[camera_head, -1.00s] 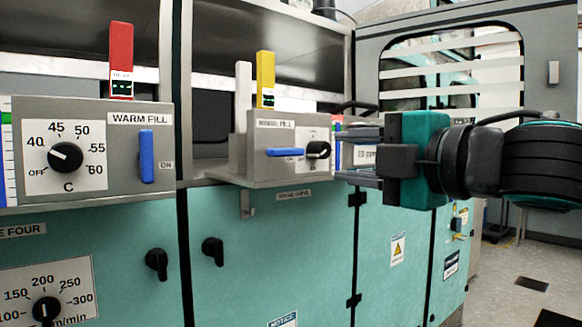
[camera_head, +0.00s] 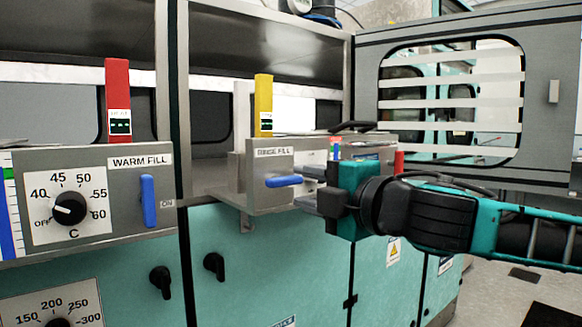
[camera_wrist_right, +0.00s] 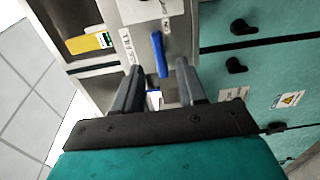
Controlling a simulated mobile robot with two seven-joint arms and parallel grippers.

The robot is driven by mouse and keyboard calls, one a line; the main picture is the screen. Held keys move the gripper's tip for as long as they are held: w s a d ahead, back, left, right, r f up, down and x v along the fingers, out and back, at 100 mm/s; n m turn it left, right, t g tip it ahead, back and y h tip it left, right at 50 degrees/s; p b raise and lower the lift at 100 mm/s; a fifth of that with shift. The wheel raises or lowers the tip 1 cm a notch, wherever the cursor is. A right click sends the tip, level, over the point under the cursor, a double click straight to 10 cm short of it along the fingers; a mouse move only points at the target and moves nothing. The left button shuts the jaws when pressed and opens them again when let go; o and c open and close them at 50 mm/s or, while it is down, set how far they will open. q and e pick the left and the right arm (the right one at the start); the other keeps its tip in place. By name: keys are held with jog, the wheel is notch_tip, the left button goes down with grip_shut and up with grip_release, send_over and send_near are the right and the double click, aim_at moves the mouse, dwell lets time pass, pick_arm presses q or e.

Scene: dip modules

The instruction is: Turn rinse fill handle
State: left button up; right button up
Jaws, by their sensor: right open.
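The rinse fill handle (camera_head: 284,181) is a blue lever lying about level on the front of the grey RINSE FILL box (camera_head: 258,196). My right gripper (camera_head: 304,187) comes in from the right, open, its fingertips at the right end of the handle. In the right wrist view the blue handle (camera_wrist_right: 160,52) points between the two spread fingertips (camera_wrist_right: 160,70), with its near end reaching in between them. I see no clear contact. The rinse dial is hidden behind the gripper in the head view. My left gripper is not in view.
A WARM FILL box (camera_head: 110,215) with a dial and an upright blue lever (camera_head: 149,202) stands at left. A yellow post (camera_head: 264,104) rises behind the rinse box, and a red post (camera_head: 118,100) behind the warm one. Teal cabinet doors (camera_head: 255,270) with black knobs lie below.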

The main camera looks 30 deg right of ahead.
aim_at(289, 183)
jog(key=shift+w+a+p, duration=0.15)
jog(key=shift+w+p, duration=0.15)
jog(key=shift+w, duration=1.6)
jog(key=shift+w+p, duration=0.3)
jog(key=shift+w, duration=0.05)
jog(key=shift+c, duration=0.2)
jog(key=c, duration=0.6)
grip_shut()
